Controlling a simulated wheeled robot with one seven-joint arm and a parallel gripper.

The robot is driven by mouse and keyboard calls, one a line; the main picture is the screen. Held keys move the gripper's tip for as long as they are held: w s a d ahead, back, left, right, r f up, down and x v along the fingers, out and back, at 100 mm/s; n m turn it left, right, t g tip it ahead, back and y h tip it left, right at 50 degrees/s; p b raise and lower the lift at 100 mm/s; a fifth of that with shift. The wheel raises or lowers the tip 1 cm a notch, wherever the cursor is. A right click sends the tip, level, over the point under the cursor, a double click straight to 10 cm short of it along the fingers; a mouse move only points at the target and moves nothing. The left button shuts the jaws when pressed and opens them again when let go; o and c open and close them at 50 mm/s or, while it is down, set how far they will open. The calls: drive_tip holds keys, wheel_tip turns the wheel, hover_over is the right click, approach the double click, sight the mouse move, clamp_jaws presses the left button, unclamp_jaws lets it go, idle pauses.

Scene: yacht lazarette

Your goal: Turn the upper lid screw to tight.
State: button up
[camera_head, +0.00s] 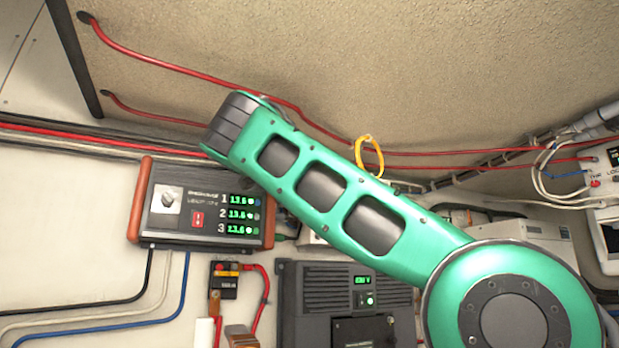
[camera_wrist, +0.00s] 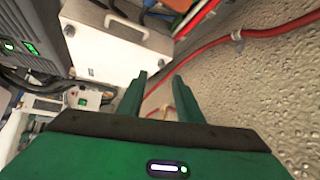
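My gripper (camera_wrist: 160,78) is in the wrist view, its two green fingers apart with nothing between them. The fingers point toward the gap between a white box (camera_wrist: 108,52) and the rough beige wall. The white box has a handle on top and small round dark spots near its edges. I cannot tell whether any of these is the upper lid screw. In the head view my green arm crosses the middle and the gripper does not show. A pale box (camera_head: 525,230), partly hidden behind the arm, stands at the right there.
Red cables (camera_head: 420,153) run along the rough wall, with a yellow loop (camera_head: 370,157) hanging near my arm. An orange-ended display unit (camera_head: 200,208), a small black fuse block (camera_head: 225,281) and a dark grey unit (camera_head: 310,295) lie below. Several loose wires hang at the left.

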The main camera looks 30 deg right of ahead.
drive_tip(key=shift+v, duration=1.3)
